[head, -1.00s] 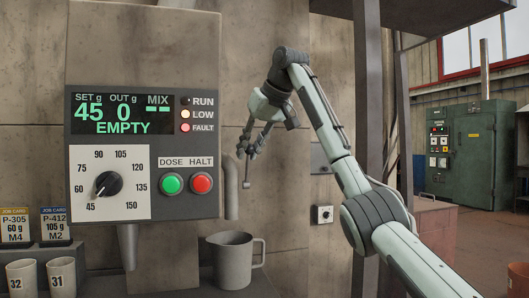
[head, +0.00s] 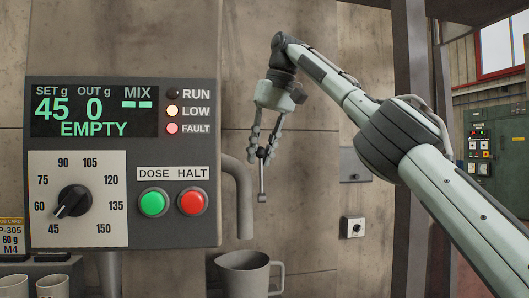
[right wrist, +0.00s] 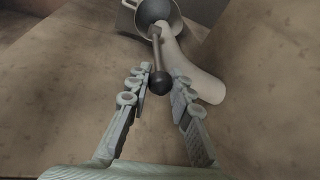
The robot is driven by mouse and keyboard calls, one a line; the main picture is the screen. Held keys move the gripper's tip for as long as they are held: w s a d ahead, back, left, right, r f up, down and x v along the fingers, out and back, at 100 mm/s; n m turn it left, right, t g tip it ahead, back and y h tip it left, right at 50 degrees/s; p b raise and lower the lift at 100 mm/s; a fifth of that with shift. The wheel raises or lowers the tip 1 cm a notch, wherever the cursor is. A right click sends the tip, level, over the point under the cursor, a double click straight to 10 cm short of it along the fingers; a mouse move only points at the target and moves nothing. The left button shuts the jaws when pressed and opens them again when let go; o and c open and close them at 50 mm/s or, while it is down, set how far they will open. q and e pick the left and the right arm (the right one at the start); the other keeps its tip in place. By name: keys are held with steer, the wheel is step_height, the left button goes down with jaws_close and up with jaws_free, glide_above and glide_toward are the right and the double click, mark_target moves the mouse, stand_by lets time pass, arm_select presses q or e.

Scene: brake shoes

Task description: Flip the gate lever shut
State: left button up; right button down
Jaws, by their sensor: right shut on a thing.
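The gate lever (head: 262,180) is a thin grey metal rod with a dark ball knob. In the head view it stands roughly upright, knob at the top, just right of the bent grey pipe (head: 243,195). My right gripper (head: 263,152) reaches down from above, with its fingers around the knob. In the right wrist view the dark knob (right wrist: 160,83) lies between the fingertips of the right gripper (right wrist: 163,76), and the rod (right wrist: 156,52) runs away from it. The lever's mount is not clear. My left gripper is not in view.
A grey jug (head: 240,276) stands below the pipe. The control panel (head: 122,160) at left reads EMPTY, with LOW and FAULT lamps lit. A small wall switch (head: 353,228) and a dark post (head: 412,60) are at right.

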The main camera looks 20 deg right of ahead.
steer(key=shift+w, duration=0.15)
steer(key=shift+f, duration=0.1)
stand_by(0.3)
steer(key=c, duration=1.3)
jaws_free()
steer(key=shift+d, duration=0.1)
